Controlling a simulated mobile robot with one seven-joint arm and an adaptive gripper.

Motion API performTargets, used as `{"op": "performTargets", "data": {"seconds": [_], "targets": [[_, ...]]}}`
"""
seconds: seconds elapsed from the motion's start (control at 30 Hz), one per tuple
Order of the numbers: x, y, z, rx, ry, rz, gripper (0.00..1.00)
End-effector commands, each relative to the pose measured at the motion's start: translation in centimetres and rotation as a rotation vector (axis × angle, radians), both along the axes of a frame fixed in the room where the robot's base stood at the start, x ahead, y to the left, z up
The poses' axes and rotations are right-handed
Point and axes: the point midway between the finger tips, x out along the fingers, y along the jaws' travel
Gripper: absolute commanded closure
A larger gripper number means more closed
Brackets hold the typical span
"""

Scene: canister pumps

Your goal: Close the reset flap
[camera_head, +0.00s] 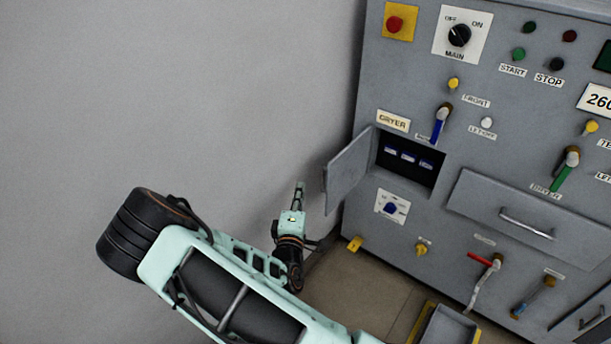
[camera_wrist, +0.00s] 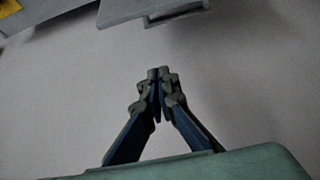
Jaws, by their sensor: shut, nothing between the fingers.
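The reset flap (camera_head: 347,170) is a grey door on the left side of a dark recess (camera_head: 406,160) in the cabinet front. It stands open, swung out to the left, below the label DRYER. Several blue switches show inside the recess. My gripper (camera_head: 299,187) is shut and empty, fingers pointing up, just left of the flap's outer edge with a gap in the picture. In the wrist view my gripper (camera_wrist: 158,76) has its fingertips together, with grey wall behind. A grey panel edge (camera_wrist: 140,12) shows above them; I cannot tell whether it is the flap.
The grey cabinet (camera_head: 385,235) fills the right side, with knobs, levers and a drawer handle (camera_head: 527,225) sticking out. A blue knob (camera_head: 391,208) sits below the recess. A yellow-edged tray (camera_head: 428,322) is on the floor. The plain wall (camera_head: 180,90) leaves free room left.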

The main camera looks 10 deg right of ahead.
Motion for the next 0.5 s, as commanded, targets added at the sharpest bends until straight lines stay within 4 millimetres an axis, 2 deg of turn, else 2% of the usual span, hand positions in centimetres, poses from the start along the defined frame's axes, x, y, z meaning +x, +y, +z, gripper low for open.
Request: {"op": "performTargets", "data": {"seconds": [0.17,0.5], "targets": [[2.4,-0.7,0.0,-0.002,-0.005,-0.001,1.00],[9.4,-2.4,-0.1,0.001,-0.003,-0.001,1.00]]}}
